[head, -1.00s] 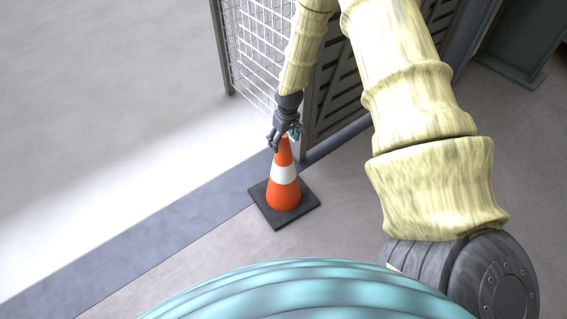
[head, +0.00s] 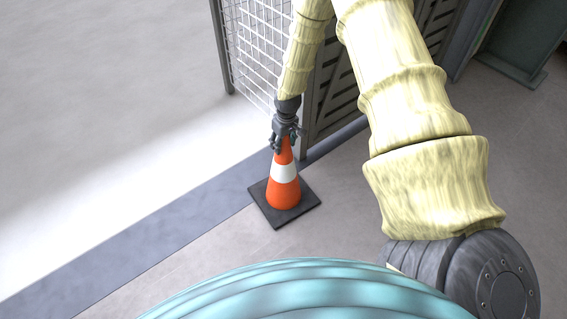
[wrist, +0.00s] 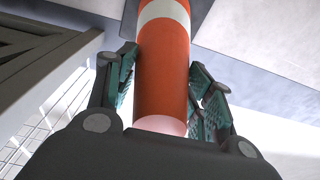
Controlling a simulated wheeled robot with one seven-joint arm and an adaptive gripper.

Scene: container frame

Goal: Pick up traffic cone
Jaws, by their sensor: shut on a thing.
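The traffic cone (head: 284,188) is orange with a white band and a square black base. It stands upright on the floor in the head view. My gripper (head: 284,142) is at the cone's top, with its fingers around the tip. In the wrist view the orange cone (wrist: 163,68) lies between the two teal-padded fingers of my gripper (wrist: 166,95), which are shut on its upper part. The white band and part of the black base show at the top of that view. The far side of the cone's tip is hidden.
A wire mesh panel (head: 250,50) and a dark slatted panel (head: 335,95) stand just behind the cone. A grey-blue floor strip (head: 150,235) runs past the base. Open pale floor (head: 90,110) lies to the left.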

